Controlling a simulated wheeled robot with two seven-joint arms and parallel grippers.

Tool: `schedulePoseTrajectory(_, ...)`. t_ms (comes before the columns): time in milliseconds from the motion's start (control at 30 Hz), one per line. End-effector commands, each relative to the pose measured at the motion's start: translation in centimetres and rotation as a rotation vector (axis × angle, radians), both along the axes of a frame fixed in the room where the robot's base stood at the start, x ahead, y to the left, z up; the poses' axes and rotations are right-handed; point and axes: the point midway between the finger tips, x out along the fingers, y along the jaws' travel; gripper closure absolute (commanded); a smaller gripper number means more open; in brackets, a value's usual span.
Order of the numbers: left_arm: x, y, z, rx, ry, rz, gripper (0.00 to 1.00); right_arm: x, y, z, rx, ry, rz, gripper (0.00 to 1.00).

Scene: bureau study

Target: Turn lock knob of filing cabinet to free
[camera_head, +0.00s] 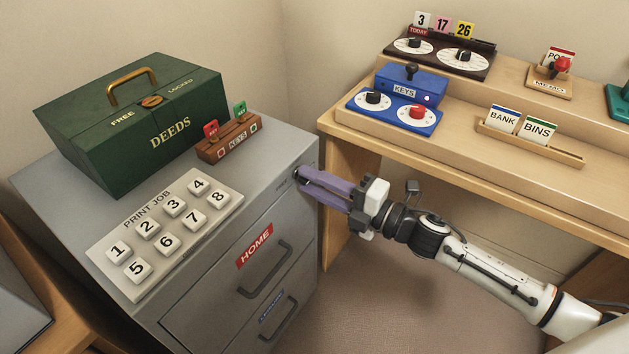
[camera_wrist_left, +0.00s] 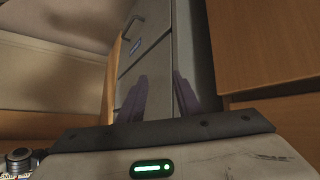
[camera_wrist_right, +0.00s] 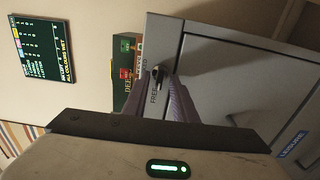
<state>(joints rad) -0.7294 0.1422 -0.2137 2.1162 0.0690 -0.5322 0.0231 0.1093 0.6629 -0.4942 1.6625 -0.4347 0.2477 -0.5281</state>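The grey filing cabinet (camera_head: 230,225) stands at the left, its front facing right and toward me. Its small dark lock knob (camera_wrist_right: 158,73) sits at the top corner of the front, with the word FREE printed beside it in the right wrist view. My right gripper (camera_head: 302,178) has reached this corner. Its purple fingers lie on both sides of the knob and look closed on it. The fingers mostly hide the knob in the head view, and I cannot tell its exact angle. My left gripper (camera_wrist_left: 160,95) is open and empty, with its fingers apart, low by the cabinet's drawers.
A green DEEDS box (camera_head: 140,125), a KEYS holder (camera_head: 228,140) and a PRINT JOB keypad (camera_head: 165,230) stand on the cabinet. A HOME drawer handle (camera_head: 268,270) sticks out below. The wooden desk (camera_head: 400,160) with dials stands to the right, near my right arm.

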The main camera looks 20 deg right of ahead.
Motion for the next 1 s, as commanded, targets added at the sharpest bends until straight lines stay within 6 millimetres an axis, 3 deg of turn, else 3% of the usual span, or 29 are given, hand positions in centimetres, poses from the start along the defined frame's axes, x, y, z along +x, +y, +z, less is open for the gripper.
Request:
schedulePoseTrajectory(367,-0.1,0.0,0.0,0.000,0.002,0.000,0.69,-0.3,-0.3,0.0,0.001,0.001,-0.001,0.73)
schedulePoseTrajectory(800,-0.3,0.1,0.1,0.007,0.010,-0.004,0.69,-6.0,-4.7,0.0,0.000,0.004,-0.001,0.73)
schedulePoseTrajectory(1000,-0.3,0.1,0.1,0.009,0.012,-0.005,0.69,-7.7,-6.0,0.0,0.000,0.001,-0.001,0.73)
